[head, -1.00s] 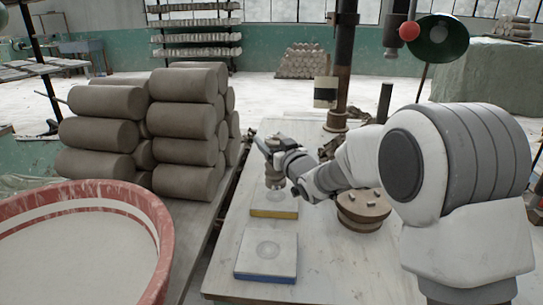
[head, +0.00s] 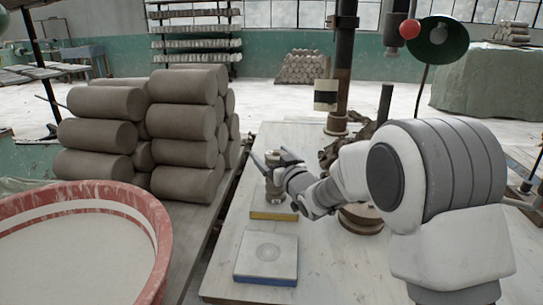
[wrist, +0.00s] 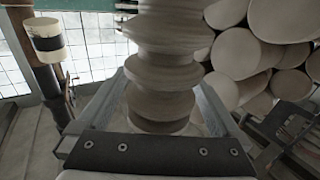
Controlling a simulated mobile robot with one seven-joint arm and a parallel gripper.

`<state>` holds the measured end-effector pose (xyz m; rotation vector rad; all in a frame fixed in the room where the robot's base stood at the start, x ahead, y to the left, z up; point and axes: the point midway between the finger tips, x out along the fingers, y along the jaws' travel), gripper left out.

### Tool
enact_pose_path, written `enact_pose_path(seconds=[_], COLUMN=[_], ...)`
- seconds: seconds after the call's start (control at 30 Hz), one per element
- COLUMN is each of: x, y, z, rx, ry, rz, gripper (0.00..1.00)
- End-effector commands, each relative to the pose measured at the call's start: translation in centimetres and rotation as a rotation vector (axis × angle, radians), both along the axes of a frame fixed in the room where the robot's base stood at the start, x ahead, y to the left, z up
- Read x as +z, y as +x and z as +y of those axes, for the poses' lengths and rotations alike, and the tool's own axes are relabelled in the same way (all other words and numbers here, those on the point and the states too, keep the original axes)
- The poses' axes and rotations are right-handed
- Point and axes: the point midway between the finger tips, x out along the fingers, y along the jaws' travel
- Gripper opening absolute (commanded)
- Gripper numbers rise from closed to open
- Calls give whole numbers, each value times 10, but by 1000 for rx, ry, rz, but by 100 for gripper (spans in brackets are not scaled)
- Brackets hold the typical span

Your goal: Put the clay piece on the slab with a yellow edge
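The grey clay piece (head: 273,188), a stack of rounded rings, stands upright on the slab with a yellow edge (head: 267,215) in the head view. In the wrist view the clay piece (wrist: 165,75) fills the middle, and its far end runs out of the picture. My gripper (head: 273,161) is around its upper part, one finger on each side. The fingers (wrist: 161,82) look spread, with gaps beside the nearest ring; contact near the tips is hard to judge. The slab is not visible in the wrist view.
A slab with a blue edge (head: 267,276) lies nearer on the table (head: 335,270). A round turntable (head: 362,222) stands at right, partly behind my arm. Clay logs (head: 185,145) are piled at left, with a red-rimmed basin (head: 160,225) in front. A pole (head: 345,70) rises behind.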

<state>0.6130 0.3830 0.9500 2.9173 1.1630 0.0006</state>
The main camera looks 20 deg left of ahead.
Motion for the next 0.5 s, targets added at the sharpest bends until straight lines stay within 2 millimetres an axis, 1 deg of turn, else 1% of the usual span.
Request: enact_pose_path(seconds=[0.2, 0.37, 0.5], x=[6, 4, 4], y=[0, -16, -34], z=[0, -15, -34], rx=[0, -1, -2], ry=[0, 0, -1], rz=[0, 1, 2], gripper=[100, 100, 100])
